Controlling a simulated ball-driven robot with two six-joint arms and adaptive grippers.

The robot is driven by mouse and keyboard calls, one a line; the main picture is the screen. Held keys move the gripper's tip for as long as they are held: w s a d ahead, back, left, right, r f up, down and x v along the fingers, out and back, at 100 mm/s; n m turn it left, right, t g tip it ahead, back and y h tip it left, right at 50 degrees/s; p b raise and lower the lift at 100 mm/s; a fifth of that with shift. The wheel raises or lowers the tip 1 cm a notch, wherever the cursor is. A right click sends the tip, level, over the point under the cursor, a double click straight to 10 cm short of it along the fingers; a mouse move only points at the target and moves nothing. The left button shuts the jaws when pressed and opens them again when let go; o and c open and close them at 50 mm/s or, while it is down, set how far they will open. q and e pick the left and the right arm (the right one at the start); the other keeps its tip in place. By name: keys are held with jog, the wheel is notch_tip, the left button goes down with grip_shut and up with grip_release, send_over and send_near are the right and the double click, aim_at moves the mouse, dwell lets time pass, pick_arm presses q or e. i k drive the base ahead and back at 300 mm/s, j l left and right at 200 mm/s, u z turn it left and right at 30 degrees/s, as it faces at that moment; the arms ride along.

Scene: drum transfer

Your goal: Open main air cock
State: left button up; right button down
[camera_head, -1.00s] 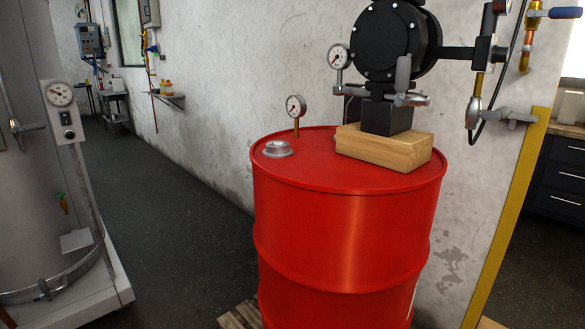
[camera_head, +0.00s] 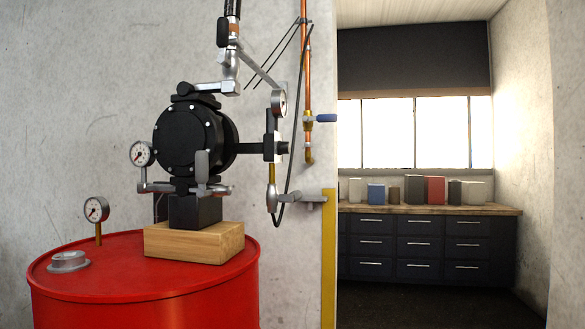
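A brass cock with a blue lever (camera_head: 326,118) sits on a vertical copper pipe (camera_head: 308,60) on the wall, right of the pump. Its lever points sideways to the right, across the line of the pipe. A black round pump (camera_head: 184,139) stands on a wooden block (camera_head: 196,242) on top of a red drum (camera_head: 150,290). Gauges show at the pump's left (camera_head: 142,153) and right (camera_head: 279,102). Neither of my grippers is in view.
A third gauge (camera_head: 96,209) and a metal cap (camera_head: 69,261) are on the drum lid. A black hose (camera_head: 293,150) hangs between pump and pipe. A yellow post (camera_head: 328,255) edges the wall. Beyond it are dark drawers (camera_head: 420,245) and open floor.

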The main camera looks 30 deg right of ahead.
aim_at(329, 117)
jog(key=z, duration=1.2)
